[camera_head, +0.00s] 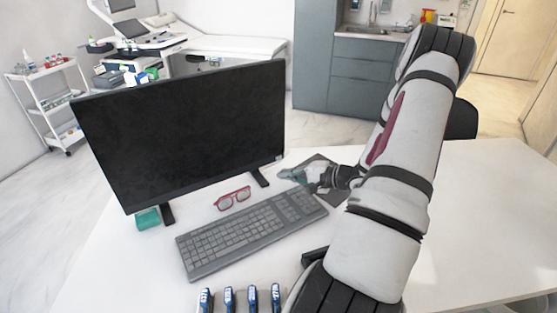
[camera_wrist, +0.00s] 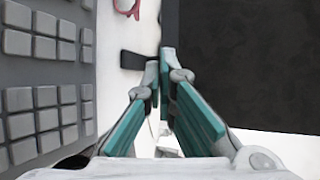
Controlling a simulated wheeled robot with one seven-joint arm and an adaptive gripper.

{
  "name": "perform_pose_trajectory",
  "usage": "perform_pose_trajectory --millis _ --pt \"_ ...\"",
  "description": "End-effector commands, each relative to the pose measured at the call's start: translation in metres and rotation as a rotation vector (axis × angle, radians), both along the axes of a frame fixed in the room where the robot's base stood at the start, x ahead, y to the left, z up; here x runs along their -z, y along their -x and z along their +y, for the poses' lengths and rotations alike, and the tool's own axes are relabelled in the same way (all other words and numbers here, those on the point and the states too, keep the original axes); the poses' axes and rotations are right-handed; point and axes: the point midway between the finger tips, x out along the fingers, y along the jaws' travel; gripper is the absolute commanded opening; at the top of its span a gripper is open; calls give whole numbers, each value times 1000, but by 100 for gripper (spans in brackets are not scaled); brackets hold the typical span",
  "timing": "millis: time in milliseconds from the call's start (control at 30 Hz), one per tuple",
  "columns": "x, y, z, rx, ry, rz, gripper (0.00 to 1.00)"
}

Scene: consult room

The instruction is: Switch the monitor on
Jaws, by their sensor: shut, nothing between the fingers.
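The monitor (camera_head: 185,130) stands on the white desk, its screen black and facing me. Its lower right corner is just left of my gripper (camera_head: 287,173) in the head view. In the wrist view the dark monitor (camera_wrist: 250,60) fills the upper right. My gripper (camera_wrist: 159,52) is shut there, with its teal-padded fingers together and nothing between them. The fingertips are beside the monitor's edge; I cannot tell whether they touch it. No power button can be made out clearly.
A grey keyboard (camera_head: 250,232) lies in front of the monitor, with red glasses (camera_head: 233,198) between them. A teal object (camera_head: 147,219) sits by the left foot. The desk's right side (camera_head: 480,220) is clear.

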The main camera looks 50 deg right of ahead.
Motion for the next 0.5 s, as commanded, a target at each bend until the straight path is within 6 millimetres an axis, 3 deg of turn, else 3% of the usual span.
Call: perform_pose_trajectory --millis 200,500 --pt "27 16 -27 120 -22 -25 0" --pt "31 19 -32 141 -22 -29 0"
